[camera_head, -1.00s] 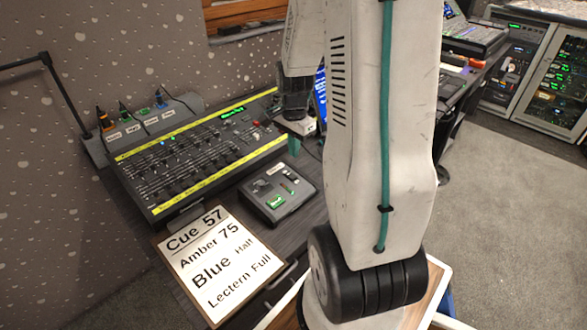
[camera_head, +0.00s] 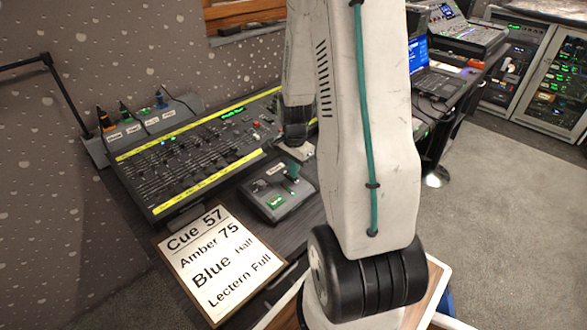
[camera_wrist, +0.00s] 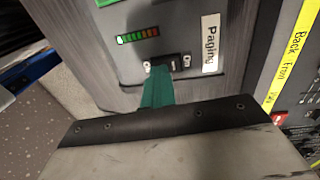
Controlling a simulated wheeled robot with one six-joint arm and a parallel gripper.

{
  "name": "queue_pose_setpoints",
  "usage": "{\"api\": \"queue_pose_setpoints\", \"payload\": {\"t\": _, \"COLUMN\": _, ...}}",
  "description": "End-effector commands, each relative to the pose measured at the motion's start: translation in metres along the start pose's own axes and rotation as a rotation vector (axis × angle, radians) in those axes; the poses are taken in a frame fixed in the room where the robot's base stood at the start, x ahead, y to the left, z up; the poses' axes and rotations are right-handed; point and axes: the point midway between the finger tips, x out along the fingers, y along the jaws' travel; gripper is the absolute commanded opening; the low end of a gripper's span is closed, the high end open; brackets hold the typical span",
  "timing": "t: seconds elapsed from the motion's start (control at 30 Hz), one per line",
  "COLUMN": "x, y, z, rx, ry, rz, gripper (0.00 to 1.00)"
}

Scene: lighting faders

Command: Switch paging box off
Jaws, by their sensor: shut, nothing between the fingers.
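The paging box (camera_head: 278,190) is a small grey box on the desk in front of the lighting console, with a lit green patch on its top. In the wrist view the paging box (camera_wrist: 190,30) shows a "Paging" label, a row of red and green lights, and a small dark switch (camera_wrist: 180,63) between two screws. My gripper (camera_head: 292,171) is over the box. Its teal fingers (camera_wrist: 158,88) are shut and empty, with the tips at or just beside the switch. I cannot tell if they touch it, and they hide part of it.
The fader console (camera_head: 190,155) stands right behind the box. A cue card (camera_head: 220,265) reading "Cue 57" lies to the front left. A laptop (camera_head: 430,70) and more gear stand at the back right. Labelled small boxes (camera_head: 150,117) sit at the back left.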

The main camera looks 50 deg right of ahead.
Motion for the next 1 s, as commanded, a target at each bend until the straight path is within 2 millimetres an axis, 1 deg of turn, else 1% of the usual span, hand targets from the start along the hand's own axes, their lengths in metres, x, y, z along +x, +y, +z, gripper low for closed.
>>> {"api": "queue_pose_setpoints", "payload": {"t": 0.03, "x": 0.0087, "y": 0.0052, "z": 0.0017, "rx": 0.0, "ry": -0.006, "rz": 0.011, "gripper": 0.0}}
{"api": "queue_pose_setpoints", "payload": {"t": 0.17, "x": 0.011, "y": 0.0079, "z": 0.0004, "rx": 0.005, "ry": -0.009, "rz": 0.016, "gripper": 0.0}}
{"api": "queue_pose_setpoints", "payload": {"t": 0.8, "x": 0.0121, "y": 0.0086, "z": 0.001, "rx": 0.002, "ry": -0.011, "rz": 0.018, "gripper": 0.0}}
{"api": "queue_pose_setpoints", "payload": {"t": 1.0, "x": 0.0108, "y": 0.0025, "z": 0.0009, "rx": 0.001, "ry": -0.01, "rz": 0.017, "gripper": 0.0}}
